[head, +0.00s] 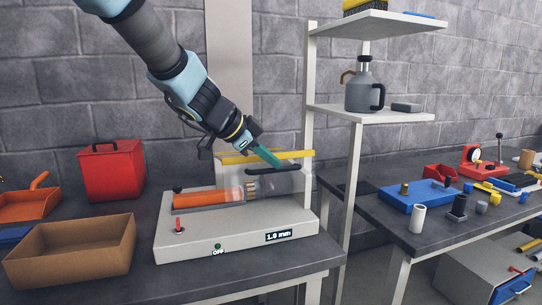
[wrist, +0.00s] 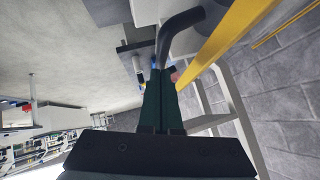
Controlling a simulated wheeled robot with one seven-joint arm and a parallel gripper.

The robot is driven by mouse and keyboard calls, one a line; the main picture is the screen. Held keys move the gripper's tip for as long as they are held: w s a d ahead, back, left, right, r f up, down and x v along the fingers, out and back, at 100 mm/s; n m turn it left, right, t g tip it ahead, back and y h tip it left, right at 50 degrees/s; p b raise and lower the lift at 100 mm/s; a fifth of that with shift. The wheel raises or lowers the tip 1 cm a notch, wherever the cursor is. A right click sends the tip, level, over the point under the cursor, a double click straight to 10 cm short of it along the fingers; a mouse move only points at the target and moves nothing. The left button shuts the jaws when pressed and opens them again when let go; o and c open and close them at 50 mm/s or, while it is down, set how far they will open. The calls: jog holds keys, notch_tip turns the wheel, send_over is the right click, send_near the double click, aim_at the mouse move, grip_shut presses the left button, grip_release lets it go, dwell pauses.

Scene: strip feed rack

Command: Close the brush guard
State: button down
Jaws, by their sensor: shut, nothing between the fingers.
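The grey brush machine (head: 236,225) stands on the near bench, with an orange roller (head: 200,199) on its left part. Its guard (head: 290,184) looks like a clear cover over the right part, with a yellow bar (head: 295,154) and a dark handle (head: 276,170). The guard stands raised at the back, though its exact angle is hard to tell. My gripper (head: 277,163) is shut and empty, its teal fingertips at the handle; contact is unclear. In the wrist view, the shut fingers (wrist: 160,75) are beside the bent dark handle (wrist: 183,26) and near the yellow bar (wrist: 228,40).
A cardboard box (head: 70,262) and a red box (head: 112,170) stand left of the machine. A shelf post (head: 309,100) rises just behind its right side. A second bench with a blue tray (head: 418,197) stands at right.

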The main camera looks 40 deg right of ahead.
notch_tip(320, 180, down, 8)
jog(key=m+t+h+b, duration=0.1)
jog(key=t+b, duration=0.1)
jog(key=b, duration=1.1)
jog(key=shift+s+a+f, duration=0.2)
jog(key=shift+s+f, duration=0.05)
jog(key=shift+s, duration=0.2)
jog(key=shift+f, duration=0.1)
